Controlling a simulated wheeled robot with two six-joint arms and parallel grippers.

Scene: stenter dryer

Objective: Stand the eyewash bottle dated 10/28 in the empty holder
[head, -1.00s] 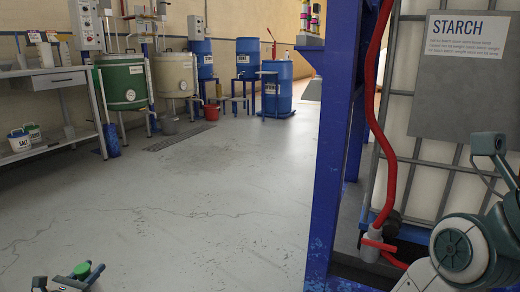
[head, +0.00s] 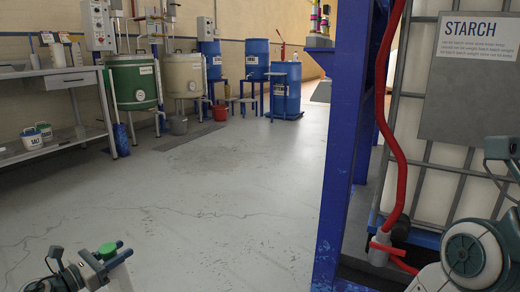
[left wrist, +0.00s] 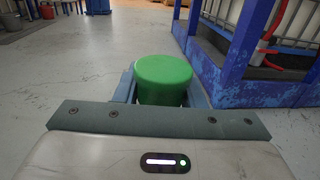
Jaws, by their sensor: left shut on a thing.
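My left gripper (head: 92,264) is at the bottom left of the head view, above the floor. It is shut on a green-capped object (head: 108,250), which I take to be an eyewash bottle. In the left wrist view its round green cap (left wrist: 163,80) stands up between the two fingers. The body below the cap and any date on it are hidden. My right arm shows at the right edge of the head view, but its gripper is out of frame. I cannot make out an empty holder in either view.
A blue steel frame (head: 343,150) and a white starch tank (head: 416,110) with a red hose (head: 388,130) stand close on the right. A shelf bench (head: 60,75), a green vat (head: 134,84) and blue drums (head: 286,90) line the back. The grey floor between is clear.

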